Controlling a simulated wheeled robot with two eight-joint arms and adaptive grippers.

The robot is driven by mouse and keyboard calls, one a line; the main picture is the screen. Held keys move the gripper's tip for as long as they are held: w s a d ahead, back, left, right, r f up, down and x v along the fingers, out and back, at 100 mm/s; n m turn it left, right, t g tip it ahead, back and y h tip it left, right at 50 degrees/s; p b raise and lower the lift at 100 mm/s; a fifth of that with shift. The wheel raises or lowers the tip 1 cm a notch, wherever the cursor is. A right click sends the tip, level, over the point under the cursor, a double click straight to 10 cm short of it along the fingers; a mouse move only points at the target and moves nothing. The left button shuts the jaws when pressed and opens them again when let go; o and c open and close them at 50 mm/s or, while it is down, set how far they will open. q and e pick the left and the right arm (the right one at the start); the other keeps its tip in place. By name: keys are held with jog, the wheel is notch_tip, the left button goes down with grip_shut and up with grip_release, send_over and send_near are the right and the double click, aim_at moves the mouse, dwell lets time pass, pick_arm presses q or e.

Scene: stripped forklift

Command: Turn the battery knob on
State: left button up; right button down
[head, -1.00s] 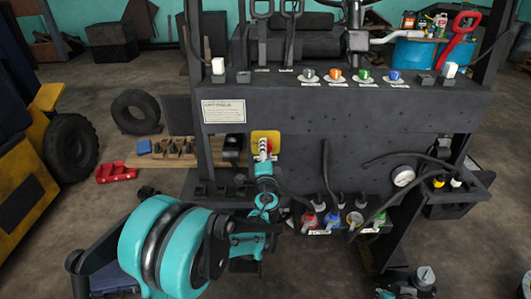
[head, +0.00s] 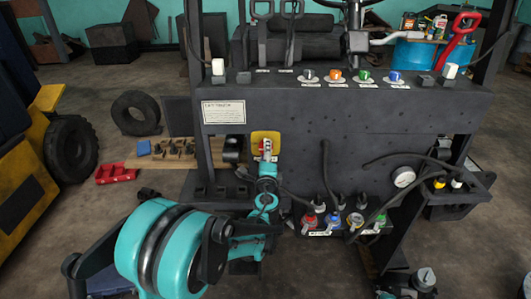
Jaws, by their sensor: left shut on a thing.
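The battery knob (head: 265,144) is a small red and white piece on a yellow plate. The plate (head: 258,136) is fixed to the front of the dark forklift panel. My left gripper (head: 266,156) is at the knob, shut on it, with its teal wrist just below. The fingers and wrist cover the lower part of the knob, so its exact angle is hard to read. My right gripper is not in view.
The dark panel (head: 330,110) carries a row of coloured knobs along its top. Coloured caps and hoses (head: 332,217) sit low to the right of my left wrist. A round gauge (head: 403,177) is further right. A red tray (head: 115,174) lies on the floor at left.

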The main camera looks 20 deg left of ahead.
pick_arm(q)
jog(key=o, duration=1.2)
jog(key=shift+c, duration=0.2)
jog(key=v, duration=1.2)
